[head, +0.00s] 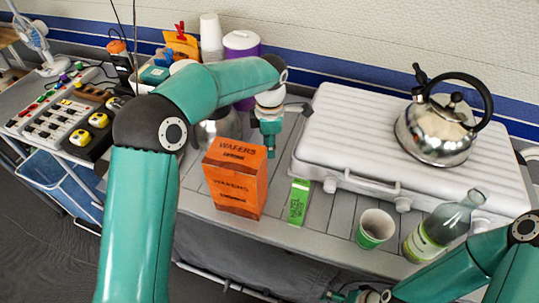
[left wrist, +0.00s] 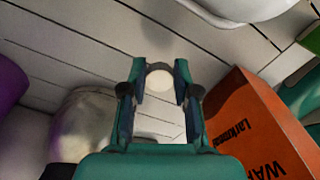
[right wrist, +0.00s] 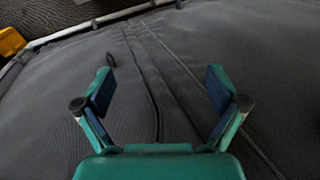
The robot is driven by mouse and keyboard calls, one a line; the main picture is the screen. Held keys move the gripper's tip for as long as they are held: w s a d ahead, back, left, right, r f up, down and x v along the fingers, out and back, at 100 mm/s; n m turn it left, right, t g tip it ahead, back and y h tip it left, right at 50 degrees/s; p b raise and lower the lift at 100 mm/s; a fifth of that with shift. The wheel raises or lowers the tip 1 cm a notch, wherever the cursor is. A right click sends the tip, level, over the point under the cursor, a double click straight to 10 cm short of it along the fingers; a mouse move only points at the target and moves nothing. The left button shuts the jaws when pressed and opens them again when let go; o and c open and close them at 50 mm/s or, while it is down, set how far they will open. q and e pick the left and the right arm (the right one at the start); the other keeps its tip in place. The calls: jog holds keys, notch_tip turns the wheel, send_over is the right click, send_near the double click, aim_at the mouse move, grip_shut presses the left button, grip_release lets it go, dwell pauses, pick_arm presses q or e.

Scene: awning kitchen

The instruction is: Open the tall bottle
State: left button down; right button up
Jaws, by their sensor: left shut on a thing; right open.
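A tall clear glass bottle (head: 446,222) with a pale green label stands at the right front of the counter. No cap shows on its neck in the head view. My left gripper (head: 270,148) is over the counter behind the orange wafer box, far to the left of the bottle. In the left wrist view it is shut on a small pale round thing (left wrist: 160,82), which looks like a cap. My right gripper (right wrist: 160,95) is open and empty over dark cloth. In the head view it is low at the bottom edge, left of the bottle.
The orange box (head: 236,180), a green box (head: 298,202) and a green-white cup (head: 374,228) stand along the front of the counter. A kettle (head: 436,130) stands on the white case (head: 345,140). A shiny round pot (left wrist: 85,130) and a purple container (head: 243,45) are near my left gripper.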

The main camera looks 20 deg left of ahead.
aim_at(269, 162)
pick_arm(q)
notch_tip(269, 162, down, 4)
jog(key=shift+f, duration=0.1)
jog(key=shift+f, duration=0.1)
jog(key=c, duration=0.9)
grip_release()
jog(key=shift+o, duration=0.2)
